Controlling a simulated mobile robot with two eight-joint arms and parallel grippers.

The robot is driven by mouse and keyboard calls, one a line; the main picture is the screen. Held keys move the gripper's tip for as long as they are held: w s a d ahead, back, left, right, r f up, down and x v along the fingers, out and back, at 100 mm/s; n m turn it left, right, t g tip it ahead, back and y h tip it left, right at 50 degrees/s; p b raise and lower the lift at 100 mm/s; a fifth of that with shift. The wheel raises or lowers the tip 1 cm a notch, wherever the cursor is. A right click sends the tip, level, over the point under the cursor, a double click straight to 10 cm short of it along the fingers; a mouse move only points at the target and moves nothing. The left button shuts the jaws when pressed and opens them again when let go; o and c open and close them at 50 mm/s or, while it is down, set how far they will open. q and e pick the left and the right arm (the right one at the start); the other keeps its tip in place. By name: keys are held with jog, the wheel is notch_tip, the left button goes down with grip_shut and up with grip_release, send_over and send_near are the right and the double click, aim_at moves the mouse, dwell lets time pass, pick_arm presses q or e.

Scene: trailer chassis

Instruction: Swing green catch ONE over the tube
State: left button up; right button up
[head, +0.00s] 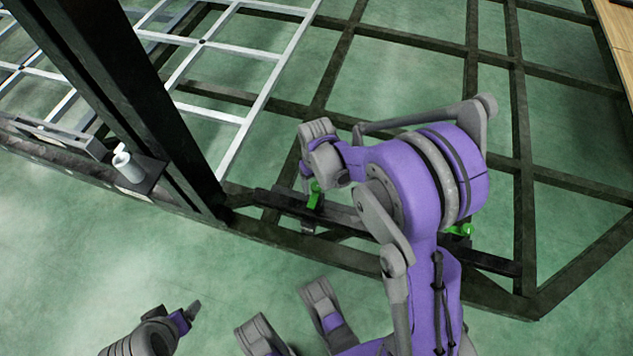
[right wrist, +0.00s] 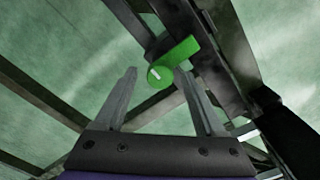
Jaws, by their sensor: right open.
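A green catch (head: 314,196) stands on a dark bar (head: 278,201) along the near edge of the chassis frame. A second green catch (head: 462,230) shows further right, partly behind my right arm. No label tells which is ONE. My right gripper (head: 306,172) is open just above the left catch. In the right wrist view, a green catch (right wrist: 183,55) with a round, white-marked end lies ahead, between and beyond the open fingers (right wrist: 157,76); contact cannot be made out. My left gripper (head: 192,309) is at the lower left, away from the frame; its jaw opening is unclear.
A thick dark post (head: 120,85) rises left of the catches. A small white bottle-like item (head: 127,164) stands on a ledge beside it. A pale metal grid (head: 258,104) lies behind. Green floor (head: 60,260) is open at the front left.

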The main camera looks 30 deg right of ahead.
aim_at(317, 186)
pick_arm(q)
jog(key=r+p, duration=0.1)
jog(key=r, duration=0.1)
jog(key=r+p, duration=0.2)
jog(key=shift+s, duration=0.2)
pick_arm(e)
notch_tip(317, 186, up, 11)
jog(key=shift+f, duration=0.15)
jog(key=s+a+r+t, duration=0.2)
jog(key=s+a+r, duration=0.15)
jog(key=s, duration=0.55)
jog(key=s+a+r+t, duration=0.3)
jog(key=s+a, duration=0.1)
jog(key=s, duration=0.5)
pick_arm(q)
notch_tip(317, 186, up, 21)
jog(key=w+t+p, duration=0.1)
jog(key=p, duration=1.7)
jog(key=shift+w+f, duration=0.15)
jog(key=shift+w, duration=0.2)
pick_arm(e)
notch_tip(317, 186, up, 20)
jog(key=w, duration=0.2)
jog(key=shift+w+d+n, duration=0.15)
jog(key=shift+w+n, duration=0.05)
jog(key=shift+n, duration=0.2)
